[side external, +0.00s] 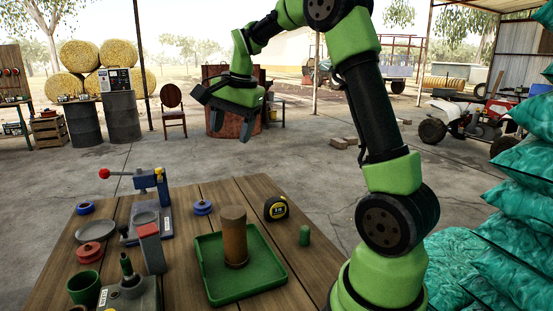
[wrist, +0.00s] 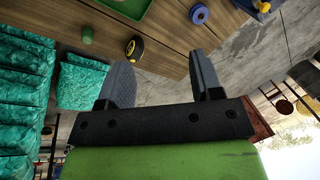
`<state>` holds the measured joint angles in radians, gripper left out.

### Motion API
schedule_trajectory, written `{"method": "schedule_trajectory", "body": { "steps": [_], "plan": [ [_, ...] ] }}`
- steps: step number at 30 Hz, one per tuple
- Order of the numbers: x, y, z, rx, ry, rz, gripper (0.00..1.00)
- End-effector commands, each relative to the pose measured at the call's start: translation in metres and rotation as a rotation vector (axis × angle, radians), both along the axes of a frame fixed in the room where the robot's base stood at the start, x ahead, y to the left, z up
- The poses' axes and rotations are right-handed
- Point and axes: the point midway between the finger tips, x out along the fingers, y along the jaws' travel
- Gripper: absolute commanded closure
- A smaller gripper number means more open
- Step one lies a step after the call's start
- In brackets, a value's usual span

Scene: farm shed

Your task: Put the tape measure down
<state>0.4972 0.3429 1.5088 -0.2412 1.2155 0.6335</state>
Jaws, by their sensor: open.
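The tape measure (side external: 277,208), black and yellow, rests on the wooden table (side external: 330,275) near its far right edge. It also shows in the wrist view (wrist: 134,47), near the table's edge. My gripper (side external: 230,133) is raised well above and beyond the table's far side. Its fingers are apart with nothing between them, as the wrist view (wrist: 162,80) also shows. The gripper and the tape measure do not touch.
A green tray (side external: 272,293) with a brown cylinder (side external: 234,238) stands left of the tape measure. A small green cylinder (side external: 304,236) stands to its right. A blue-and-grey press (side external: 153,205) is farther left. Teal sacks (side external: 520,215) are stacked at right.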

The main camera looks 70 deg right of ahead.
Motion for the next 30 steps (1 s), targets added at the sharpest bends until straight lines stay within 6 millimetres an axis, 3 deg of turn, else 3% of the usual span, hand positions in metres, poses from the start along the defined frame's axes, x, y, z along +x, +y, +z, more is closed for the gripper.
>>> {"method": "schedule_trajectory", "body": {
  "steps": [1,6,12,15,19,30],
  "plan": [
    [-0.011,0.028,0.017,-0.026,-0.037,0.109,0.41],
    [-0.058,0.101,0.043,-0.112,-0.152,0.461,0.41],
    [-0.126,0.159,0.041,-0.217,-0.288,0.825,0.41],
    [-0.151,0.173,0.032,-0.258,-0.341,0.950,0.41],
    [-0.169,0.182,0.023,-0.291,-0.383,1.046,0.41],
    [-0.174,0.184,0.019,-0.301,-0.393,1.074,0.41]
  ]
}}
